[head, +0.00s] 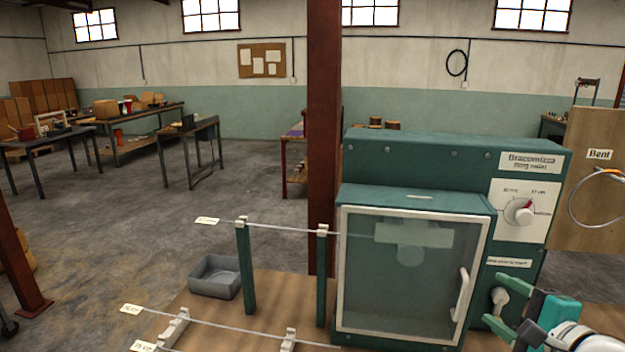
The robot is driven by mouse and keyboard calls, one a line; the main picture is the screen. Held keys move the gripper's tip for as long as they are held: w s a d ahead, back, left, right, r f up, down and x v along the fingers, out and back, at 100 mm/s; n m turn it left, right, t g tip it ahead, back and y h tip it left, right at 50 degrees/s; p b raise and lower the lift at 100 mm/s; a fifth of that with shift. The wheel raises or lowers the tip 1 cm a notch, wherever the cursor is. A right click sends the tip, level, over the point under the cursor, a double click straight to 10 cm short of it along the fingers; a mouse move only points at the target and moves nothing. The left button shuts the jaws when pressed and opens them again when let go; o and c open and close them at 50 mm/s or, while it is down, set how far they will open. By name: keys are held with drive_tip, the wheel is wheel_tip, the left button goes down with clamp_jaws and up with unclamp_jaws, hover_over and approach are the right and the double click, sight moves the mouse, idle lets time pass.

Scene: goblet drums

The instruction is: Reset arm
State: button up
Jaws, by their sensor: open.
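My gripper (511,314) is at the bottom right of the head view, with green fingers on a white wrist. Its fingers are apart and I see nothing held between them. It is in front of the lower right part of a green ring-roller machine (455,158), close to a white knob (500,297). I cannot tell whether a finger touches the knob. The rest of my arm is cut off by the picture's edge.
The machine's glazed door (405,270) is shut, with a white handle (461,293). A rod (285,228) enters from the left on green posts. More rods lie on white rests (174,327). A grey bin (215,277) and a board marked "Bent" (590,190) flank the machine.

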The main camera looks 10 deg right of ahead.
drive_tip(key=s+a+f+n+g, duration=0.2)
drive_tip(key=a+n+g, duration=0.1)
drive_tip(key=a+n, duration=0.3)
drive_tip(key=s+a+f+n+g+h, duration=0.1)
drive_tip(key=s+a+f+n+g, duration=0.2)
drive_tip(key=a+n, duration=0.4)
drive_tip(key=s+a+f+n+g+h, duration=0.1)
drive_tip(key=s+a+f+n+g, duration=0.1)
drive_tip(key=a+n, duration=0.4)
drive_tip(key=shift+s+a+f+n+g, duration=0.2)
drive_tip(key=shift+s+a+n+g, duration=0.25)
drive_tip(key=shift+a+g, duration=0.35)
